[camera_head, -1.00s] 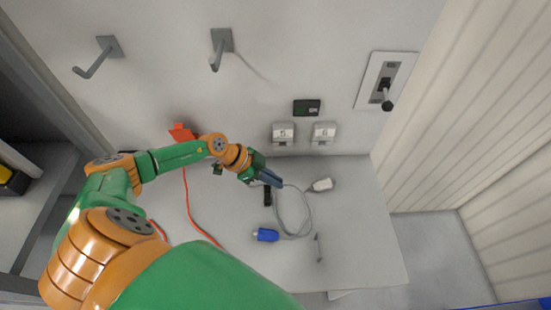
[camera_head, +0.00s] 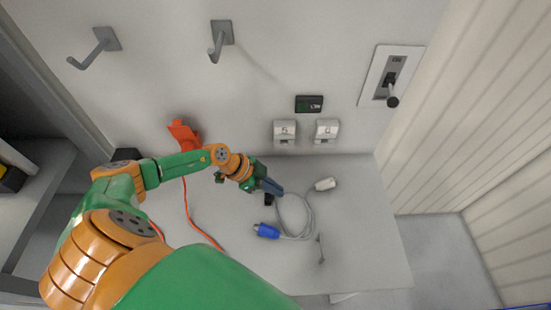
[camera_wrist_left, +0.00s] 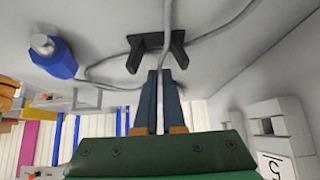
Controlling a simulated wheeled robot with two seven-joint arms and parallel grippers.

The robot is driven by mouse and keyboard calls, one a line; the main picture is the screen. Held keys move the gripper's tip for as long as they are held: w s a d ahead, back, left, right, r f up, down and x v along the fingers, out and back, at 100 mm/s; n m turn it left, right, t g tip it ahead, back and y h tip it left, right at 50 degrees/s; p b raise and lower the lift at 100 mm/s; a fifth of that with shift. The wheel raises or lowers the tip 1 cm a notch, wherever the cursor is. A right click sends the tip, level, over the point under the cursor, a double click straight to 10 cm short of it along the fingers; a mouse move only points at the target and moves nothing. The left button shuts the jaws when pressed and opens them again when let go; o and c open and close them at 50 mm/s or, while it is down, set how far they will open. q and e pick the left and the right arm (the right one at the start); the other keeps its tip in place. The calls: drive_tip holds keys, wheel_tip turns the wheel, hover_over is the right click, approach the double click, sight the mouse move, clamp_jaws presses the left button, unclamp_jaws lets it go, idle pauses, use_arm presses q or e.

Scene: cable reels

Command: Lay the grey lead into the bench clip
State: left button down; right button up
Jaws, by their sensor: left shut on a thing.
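The grey lead (camera_head: 309,211) lies in a loop on the bench, with a blue plug (camera_head: 266,231) at one end and a white connector (camera_head: 326,184) at the other. My left gripper (camera_head: 279,191) is shut on the lead close to the black bench clip (camera_head: 268,200), which the gripper partly hides in the head view. In the left wrist view, the lead (camera_wrist_left: 167,25) runs from between the fingertips (camera_wrist_left: 160,76) across the two-pronged clip (camera_wrist_left: 138,45). I cannot tell whether it sits between the prongs. The blue plug (camera_wrist_left: 54,57) is at upper left. My right gripper is not in view.
Two numbered grey boxes (camera_head: 285,132) (camera_head: 326,131) and a small dark display (camera_head: 309,104) are on the wall behind the bench (camera_head: 350,235). An orange cable (camera_head: 190,210) runs down the left side. A thin grey piece (camera_head: 321,249) stands at front right.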

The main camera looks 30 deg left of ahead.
use_arm(q)
drive_tip(key=shift+f, duration=0.45)
drive_tip(key=shift+r, duration=0.1)
drive_tip(key=shift+c, duration=1.7)
unclamp_jaws()
wheel_tip(320, 180, up, 3)
drive_tip(key=p, duration=0.3)
drive_tip(key=shift+r, duration=2.55)
